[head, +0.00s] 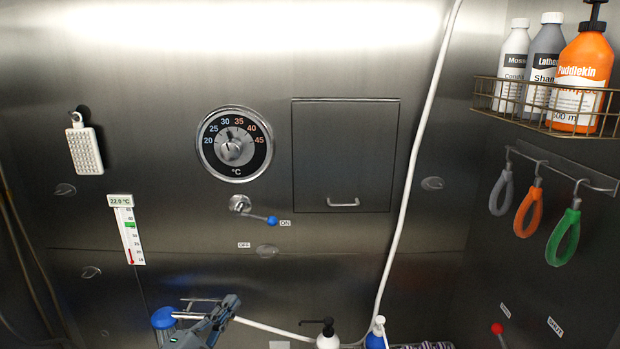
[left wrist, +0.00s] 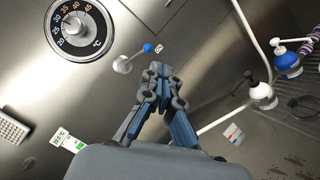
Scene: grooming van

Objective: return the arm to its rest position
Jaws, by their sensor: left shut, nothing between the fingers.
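My left gripper (head: 228,304) shows at the bottom of the head view, in front of the steel wall and below the lever. In the left wrist view its fingers (left wrist: 160,72) are together with nothing between them. The temperature dial (head: 235,144) is on the wall above it, its pointer near the top of the scale. The blue-tipped lever (head: 258,215) points right, toward the ON label (head: 285,223); it also shows just beyond my fingertips in the left wrist view (left wrist: 134,57). I see a gap between the fingers and the lever in the picture. My right gripper is out of view.
A wall thermometer (head: 127,229) hangs left. Pump bottles (head: 328,335) stand below, right of my gripper. A white hose (head: 408,190) runs down the wall. A wire basket (head: 549,108) with several bottles and hanging loops (head: 530,208) are at right.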

